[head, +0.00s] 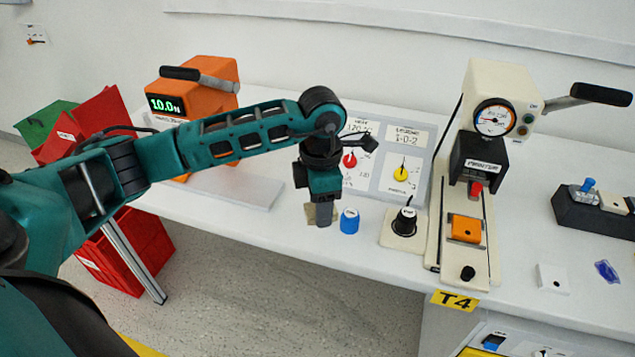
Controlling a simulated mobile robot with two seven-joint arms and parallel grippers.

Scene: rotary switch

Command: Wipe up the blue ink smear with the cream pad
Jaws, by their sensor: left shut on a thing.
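The blue ink smear (607,271) is a small dark-blue patch on the white bench top at the far right. My left gripper (320,214) points down near the bench's front edge, left of the blue knob and far from the smear. It is shut on a small greyish-beige piece, mostly hidden by the gripper; I cannot tell whether this is the cream pad. A cream block (613,202) sits in the black rack (592,222), behind the smear. My right gripper is not in view.
A blue knob (349,221) and a black rotary knob (405,220) stand right of my gripper. A cream lever press (485,150) rises between it and the smear. A white square (553,278) with a dark dot lies left of the smear. An orange device (205,88) stands back left.

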